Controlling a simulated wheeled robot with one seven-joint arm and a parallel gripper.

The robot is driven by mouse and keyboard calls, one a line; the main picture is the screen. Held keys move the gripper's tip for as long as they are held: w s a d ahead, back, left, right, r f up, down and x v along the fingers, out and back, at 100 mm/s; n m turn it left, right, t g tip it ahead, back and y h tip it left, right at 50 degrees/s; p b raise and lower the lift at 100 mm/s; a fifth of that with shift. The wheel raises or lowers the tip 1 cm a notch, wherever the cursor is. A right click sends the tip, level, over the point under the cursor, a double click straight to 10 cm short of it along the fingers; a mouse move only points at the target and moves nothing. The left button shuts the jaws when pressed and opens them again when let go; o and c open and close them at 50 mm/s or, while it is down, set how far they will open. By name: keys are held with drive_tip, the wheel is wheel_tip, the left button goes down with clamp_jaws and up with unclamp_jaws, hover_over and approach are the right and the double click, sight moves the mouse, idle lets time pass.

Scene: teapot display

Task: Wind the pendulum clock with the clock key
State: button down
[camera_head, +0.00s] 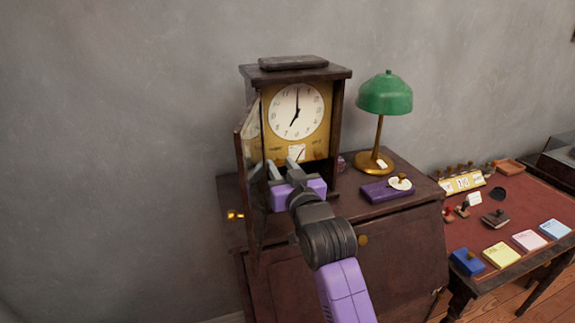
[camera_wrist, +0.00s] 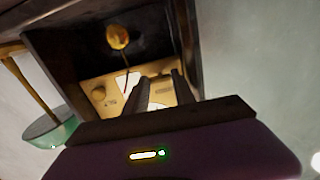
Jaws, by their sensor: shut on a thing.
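The pendulum clock (camera_head: 297,110) stands on the dark cabinet, its glass door (camera_head: 249,165) swung open to the left. Its white dial and gold plate face outward. My gripper (camera_head: 282,167) is in front of the lower plate, with its fingers pointing in at the case. In the wrist view, upside down, my gripper (camera_wrist: 163,88) reaches toward the gold plate (camera_wrist: 98,82), and the brass pendulum bob (camera_wrist: 118,37) hangs clear of the fingers. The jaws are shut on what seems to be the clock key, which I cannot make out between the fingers. Whether it touches the plate is unclear.
A green lamp (camera_head: 385,94) stands right of the clock. A purple box (camera_head: 388,192) with a small white disc-shaped item (camera_head: 400,184) lies before it. A red-topped table (camera_head: 527,215) with stamps and coloured pads is at the right. The wall is close behind the clock.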

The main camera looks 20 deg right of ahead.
drive_tip(key=m, duration=0.5)
drive_tip(key=shift+d+r+m, duration=0.25)
drive_tip(key=shift+d+m, duration=0.05)
drive_tip(key=shift+d, duration=0.05)
idle(0.4)
drive_tip(key=c, duration=1.1)
unclamp_jaws()
drive_tip(key=shift+o, duration=0.3)
drive_tip(key=shift+a+f, duration=0.1)
drive_tip(key=shift+a+f, duration=0.15)
drive_tip(key=shift+a, duration=0.05)
drive_tip(key=shift+s, duration=0.15)
